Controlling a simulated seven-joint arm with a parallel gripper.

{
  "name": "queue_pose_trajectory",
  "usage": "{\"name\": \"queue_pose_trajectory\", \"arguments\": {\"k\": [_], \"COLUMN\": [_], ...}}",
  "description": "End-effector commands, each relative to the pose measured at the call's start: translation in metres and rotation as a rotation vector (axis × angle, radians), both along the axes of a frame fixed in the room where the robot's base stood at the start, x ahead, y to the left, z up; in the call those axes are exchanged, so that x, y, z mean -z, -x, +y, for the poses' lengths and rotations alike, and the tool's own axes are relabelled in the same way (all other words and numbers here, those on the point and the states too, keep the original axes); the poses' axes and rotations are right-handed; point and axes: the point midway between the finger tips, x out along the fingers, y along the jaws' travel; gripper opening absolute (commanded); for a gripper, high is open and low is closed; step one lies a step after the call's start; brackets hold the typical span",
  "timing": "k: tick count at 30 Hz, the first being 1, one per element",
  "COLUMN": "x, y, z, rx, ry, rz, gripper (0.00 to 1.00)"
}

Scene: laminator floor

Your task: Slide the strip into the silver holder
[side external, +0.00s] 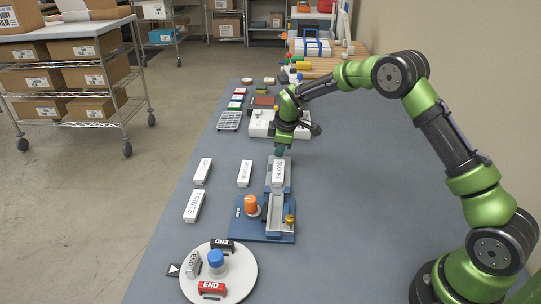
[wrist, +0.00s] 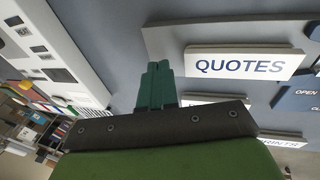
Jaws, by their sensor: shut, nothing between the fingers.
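A white strip marked QUOTES (wrist: 248,65) lies along a grey channel; it also shows in the side view (side external: 278,175). The silver holder (side external: 275,216) runs in line with it on a blue base, nearer the side camera. The strip appears to be at the far end of this track; how far it reaches into the holder I cannot tell. My gripper (side external: 280,151) is just beyond the strip's far end, fingers down. In the wrist view its dark green fingers (wrist: 155,86) are together and empty, apart from the strip in the picture.
Loose white strips (side external: 202,171), (side external: 244,174), (side external: 193,206) lie left of the track. An orange knob (side external: 250,205) stands beside the holder. A white round plate (side external: 236,287) carries END blocks in front. A white machine (side external: 260,124) stands behind my gripper. The table right of the track is clear.

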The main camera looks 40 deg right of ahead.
Motion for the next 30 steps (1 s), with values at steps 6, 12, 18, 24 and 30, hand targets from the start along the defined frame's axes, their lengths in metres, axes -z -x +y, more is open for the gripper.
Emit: {"name": "queue_pose_trajectory", "arguments": {"k": [6, 12, 18, 24, 30], "x": [0.000, 0.000, 0.000, 0.000, 0.000], "y": [0.000, 0.006, 0.012, 0.017, 0.018], "z": [0.001, 0.006, 0.013, 0.017, 0.018], "rx": [0.000, 0.000, -0.001, 0.000, 0.000], "ry": [0.000, 0.000, 0.000, 0.000, 0.000], "rz": [0.000, 0.001, 0.000, 0.000, 0.000], "gripper": [0.00, 0.00, 0.00, 0.00, 0.00]}}
